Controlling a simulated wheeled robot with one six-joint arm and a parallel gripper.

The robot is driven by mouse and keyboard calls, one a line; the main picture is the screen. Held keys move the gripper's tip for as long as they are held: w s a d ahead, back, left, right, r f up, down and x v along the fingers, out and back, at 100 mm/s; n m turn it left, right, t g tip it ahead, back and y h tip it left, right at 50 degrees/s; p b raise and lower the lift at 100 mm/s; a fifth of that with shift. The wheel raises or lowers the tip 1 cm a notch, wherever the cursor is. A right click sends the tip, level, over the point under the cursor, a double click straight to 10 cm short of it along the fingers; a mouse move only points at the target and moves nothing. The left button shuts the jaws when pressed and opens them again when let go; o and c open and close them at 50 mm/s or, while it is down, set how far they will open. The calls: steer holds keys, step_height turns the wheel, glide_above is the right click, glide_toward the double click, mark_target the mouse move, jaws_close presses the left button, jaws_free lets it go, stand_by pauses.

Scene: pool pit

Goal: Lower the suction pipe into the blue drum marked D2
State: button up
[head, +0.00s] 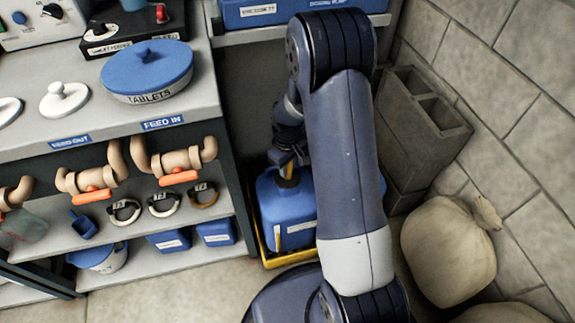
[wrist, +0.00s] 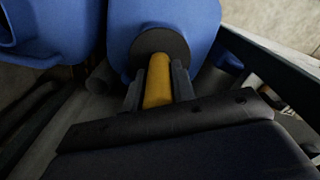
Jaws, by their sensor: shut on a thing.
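A blue drum (head: 268,205) with a white label stands in a yellow tray (head: 291,260) on the floor, partly behind my arm. The label's writing is too small to read. My gripper (head: 288,160) is above the drum's top. In the wrist view my gripper (wrist: 158,88) is shut on a yellow pipe (wrist: 158,78), with one dark finger on each side. The pipe meets a round dark collar (wrist: 160,42) on the blue drum (wrist: 195,18). I cannot tell how far the pipe is inside the drum.
Another blue container (wrist: 40,25) shows at the left of the wrist view. A shelf unit (head: 150,262) with pipes, valves and tubs stands left of the drum. Grey hollow blocks (head: 405,125) and a beige sack (head: 447,252) are on the right. Bare floor (head: 165,292) lies in front of the shelf.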

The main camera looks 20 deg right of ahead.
steer(key=shift+f, duration=0.3)
stand_by(0.5)
steer(key=o, duration=1)
steer(key=shift+o, duration=0.2)
steer(key=shift+r, duration=0.1)
step_height(320, 180, up, 11)
steer(key=shift+f+p, duration=0.2)
steer(key=shift+p, duration=1)
steer(key=shift+f, duration=0.1)
step_height(320, 180, down, 11)
steer(key=b, duration=0.3)
steer(key=shift+r+p, duration=0.3)
steer(key=shift+r, duration=0.2)
